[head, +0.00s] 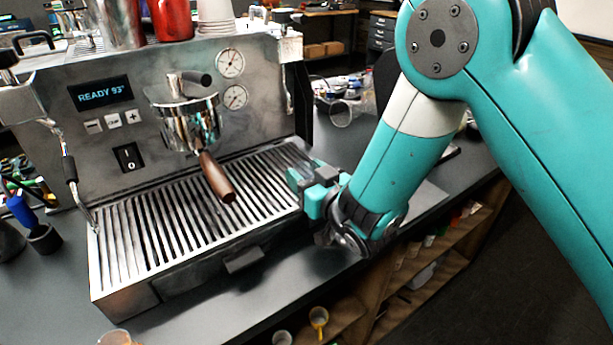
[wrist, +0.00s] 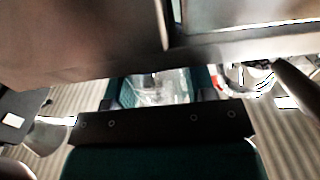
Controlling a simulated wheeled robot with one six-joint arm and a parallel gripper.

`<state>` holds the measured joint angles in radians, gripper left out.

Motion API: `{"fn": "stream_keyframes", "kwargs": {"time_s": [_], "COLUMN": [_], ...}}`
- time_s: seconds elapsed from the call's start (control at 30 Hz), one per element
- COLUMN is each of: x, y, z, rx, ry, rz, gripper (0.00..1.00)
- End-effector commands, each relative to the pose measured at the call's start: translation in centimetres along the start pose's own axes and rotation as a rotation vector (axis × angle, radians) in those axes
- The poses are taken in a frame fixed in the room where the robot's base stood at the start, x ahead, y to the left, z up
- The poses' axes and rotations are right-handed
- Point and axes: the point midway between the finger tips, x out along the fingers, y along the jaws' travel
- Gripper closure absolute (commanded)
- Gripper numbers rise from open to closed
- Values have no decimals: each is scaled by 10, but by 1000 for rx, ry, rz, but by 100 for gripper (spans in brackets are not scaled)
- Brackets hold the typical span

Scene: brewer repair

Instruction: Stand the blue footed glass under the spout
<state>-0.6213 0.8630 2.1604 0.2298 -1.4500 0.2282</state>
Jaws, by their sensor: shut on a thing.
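My gripper (head: 312,188) is at the right end of the slatted drip tray, low over its front right part. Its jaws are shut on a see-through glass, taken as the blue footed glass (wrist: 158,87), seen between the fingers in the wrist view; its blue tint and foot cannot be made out. In the head view the jaws and blur mostly hide it, and I cannot tell whether it touches the tray. The portafilter (head: 187,120) with a brown handle hangs over the tray, left of my gripper; its spout is hidden.
The brewer's drip tray (head: 150,235) is bare left of my gripper. A steam wand (head: 68,165) is at its left end. A clear glass (head: 342,113) lies on the dark counter behind my arm. Cups stand on a shelf (head: 345,310) below the counter.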

Motion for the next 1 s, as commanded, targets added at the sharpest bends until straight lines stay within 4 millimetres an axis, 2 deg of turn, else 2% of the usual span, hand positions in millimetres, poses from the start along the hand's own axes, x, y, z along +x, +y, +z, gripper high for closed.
{"fn": "stream_keyframes", "kwargs": {"time_s": [0.13,0.17,0.2,0.27,0.6,0.67,0.77,1.0], "x": [0,0,0,0,0,-4,-18,-72], "y": [0,0,0,0,0,0,0,0], "z": [5,4,3,3,-2,2,6,4], "rx": [0,0,0,0,0,1,1,0], "ry": [0,0,0,0,0,-1,-2,-1], "rz": [0,0,0,0,0,0,0,1], "gripper": [78,45,36,24,24,24,24,24]}}
